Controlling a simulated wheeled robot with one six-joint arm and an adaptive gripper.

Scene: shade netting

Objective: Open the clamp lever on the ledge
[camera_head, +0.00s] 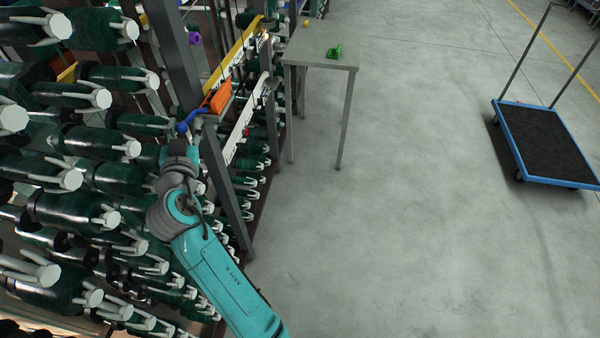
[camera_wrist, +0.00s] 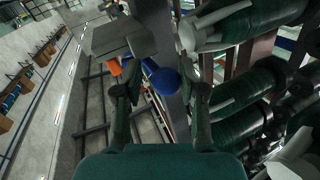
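The clamp lever (camera_head: 195,115) is blue and ends in a round knob, at the edge of the small grey ledge beside the bobbin rack. In the wrist view its blue knob (camera_wrist: 164,80) lies between the tips of my gripper (camera_wrist: 160,91) as seen from the wrist. The fingers stand wide apart and the gripper is open. I cannot tell from this view how far beyond the tips the knob is. In the head view my gripper (camera_head: 180,153) is just below the knob. The grey ledge (camera_wrist: 122,36) shows above the left finger.
An orange block (camera_head: 217,97) sits behind the lever. Dense green bobbins (camera_head: 90,208) with pale ends fill the left. A grey post (camera_head: 224,190) stands close right of my gripper. A table (camera_head: 318,61) holds a green part (camera_head: 335,52). The floor to the right is clear up to a blue cart (camera_head: 545,145).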

